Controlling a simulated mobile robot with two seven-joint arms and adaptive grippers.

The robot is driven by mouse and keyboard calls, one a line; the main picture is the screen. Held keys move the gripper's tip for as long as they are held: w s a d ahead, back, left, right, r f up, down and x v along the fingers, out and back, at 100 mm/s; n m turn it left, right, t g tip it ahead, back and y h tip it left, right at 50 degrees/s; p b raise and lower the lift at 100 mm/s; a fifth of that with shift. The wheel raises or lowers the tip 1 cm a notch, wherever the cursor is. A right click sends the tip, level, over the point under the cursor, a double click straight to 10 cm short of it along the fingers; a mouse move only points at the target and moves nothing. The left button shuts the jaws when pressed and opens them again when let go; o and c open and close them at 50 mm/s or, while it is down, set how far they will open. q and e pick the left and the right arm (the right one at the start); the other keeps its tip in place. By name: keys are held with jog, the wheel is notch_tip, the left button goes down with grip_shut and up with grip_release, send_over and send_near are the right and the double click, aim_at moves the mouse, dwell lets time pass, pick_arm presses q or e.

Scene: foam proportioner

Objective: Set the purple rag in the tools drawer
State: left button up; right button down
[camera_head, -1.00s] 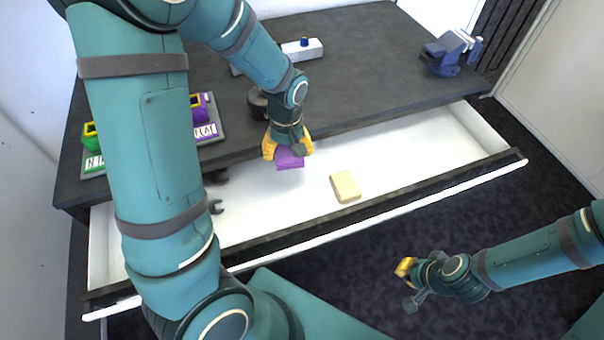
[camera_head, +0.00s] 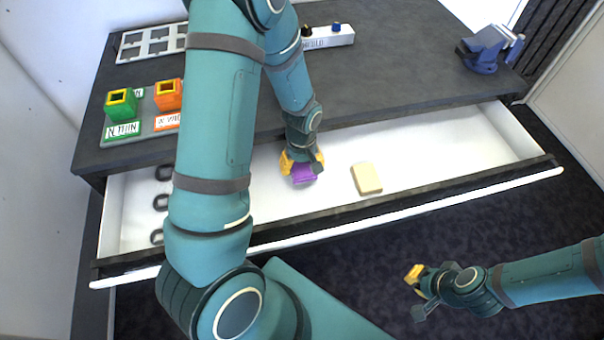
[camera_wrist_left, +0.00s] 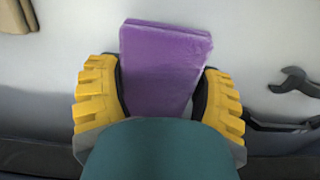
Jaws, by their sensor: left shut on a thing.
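The purple rag (camera_head: 304,175) is a small folded block between the yellow fingers of my left gripper (camera_head: 301,164), inside the open white drawer (camera_head: 420,145). In the left wrist view the rag (camera_wrist_left: 163,62) lies between both fingers (camera_wrist_left: 160,98), which are shut on it, with the white drawer floor behind. I cannot tell whether the rag touches the floor. My right gripper (camera_head: 417,281) is empty over the dark floor in front of the drawer; its finger gap is too small to judge.
A beige block (camera_head: 367,179) lies in the drawer, right of the rag. Dark wrenches (camera_head: 160,203) lie at the drawer's left. On the worktop are a green bin (camera_head: 121,105), an orange bin (camera_head: 168,94), a white switch box (camera_head: 330,37) and a blue vise (camera_head: 487,50). Drawer floor right of the beige block is clear.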

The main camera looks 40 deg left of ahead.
aim_at(302, 173)
pick_arm(q)
notch_tip(302, 173, down, 4)
jog(key=shift+f+b, duration=0.15)
jog(key=shift+b, duration=0.3)
jog(key=shift+f, duration=0.1)
jog(key=o, duration=1.2)
jog(key=shift+r, duration=0.35)
notch_tip(302, 173, up, 12)
jog(key=p, duration=0.2)
jog(key=shift+f+p, duration=0.1)
jog(key=shift+p, duration=0.25)
